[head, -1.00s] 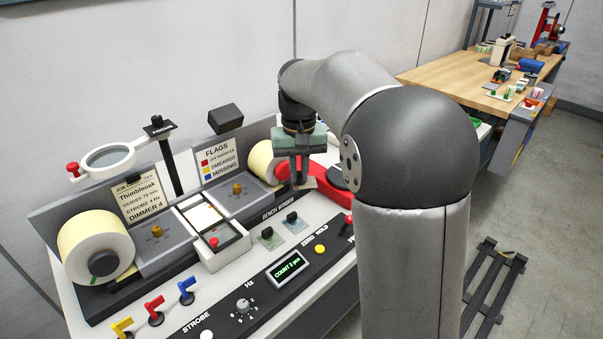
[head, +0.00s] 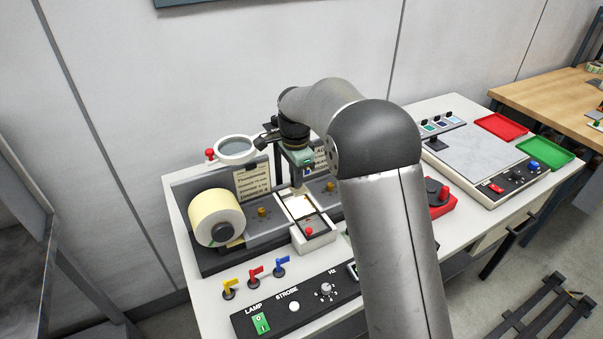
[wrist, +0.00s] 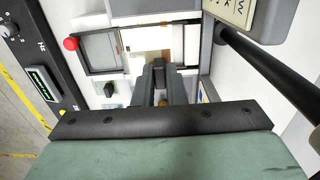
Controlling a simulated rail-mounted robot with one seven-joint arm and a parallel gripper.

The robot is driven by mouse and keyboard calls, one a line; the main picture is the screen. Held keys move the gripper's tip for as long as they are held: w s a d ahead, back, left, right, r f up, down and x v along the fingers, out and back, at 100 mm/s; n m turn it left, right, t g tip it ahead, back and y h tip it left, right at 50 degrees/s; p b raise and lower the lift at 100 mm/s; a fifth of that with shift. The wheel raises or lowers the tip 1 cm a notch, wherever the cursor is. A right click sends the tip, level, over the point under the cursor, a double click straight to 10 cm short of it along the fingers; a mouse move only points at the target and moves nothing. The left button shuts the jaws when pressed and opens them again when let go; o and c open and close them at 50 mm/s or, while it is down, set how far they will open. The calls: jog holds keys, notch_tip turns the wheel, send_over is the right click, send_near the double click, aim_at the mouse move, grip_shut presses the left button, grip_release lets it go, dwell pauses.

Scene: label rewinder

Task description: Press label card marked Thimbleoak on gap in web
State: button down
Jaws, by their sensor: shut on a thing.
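My gripper (head: 298,184) is over the far part of the lit window (head: 300,206) of the bench winder. In the wrist view its fingers (wrist: 165,72) are closed together on something small and mostly hidden, taken to be the label card; its print cannot be read. The pale web (wrist: 147,38) crosses the lit window just beyond the fingertips. I cannot make out the gap's edges, or whether the card touches the web. The job sheet (head: 252,184) behind carries the Thimbleoak name.
A cream label roll (head: 215,217) stands left of the window. A magnifier (head: 236,150) stands behind. Yellow, red and blue flags (head: 255,273) and the control panel (head: 295,305) are in front. A scale-like station (head: 480,160) with red and green trays is to the right.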

aim_at(296, 205)
jog(key=shift+f+b, duration=1.9)
jog(key=shift+f, duration=1.15)
jog(key=shift+f, duration=0.45)
jog(key=shift+r+p, duration=2.8)
jog(key=shift+r, duration=1.45)
